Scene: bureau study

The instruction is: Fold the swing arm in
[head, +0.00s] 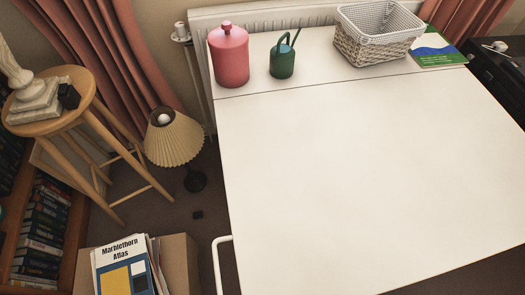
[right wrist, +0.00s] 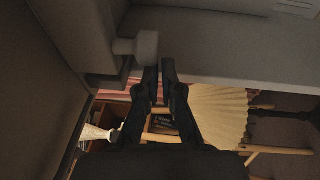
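A white tubular loop (head: 216,262) shows at the lower left of the head view, beside the table's left edge; I cannot tell if it is the swing arm. The broad white leaf (head: 370,180) lies flat, level with the strip behind it. In the right wrist view my right gripper (right wrist: 159,70) has its black fingertips almost together, with nothing seen between them. A pale rounded knob (right wrist: 146,46) on a short stem stands just beyond the tips, under a grey panel (right wrist: 220,50); whether they touch is unclear. My left gripper is out of view.
On the back strip stand a pink canister (head: 229,57), a green watering can (head: 283,60), a basket (head: 376,35) and a green book (head: 436,50). A lamp (head: 174,138), a stool (head: 85,92) and a box (head: 180,262) with books crowd the left floor. The leaf top is bare.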

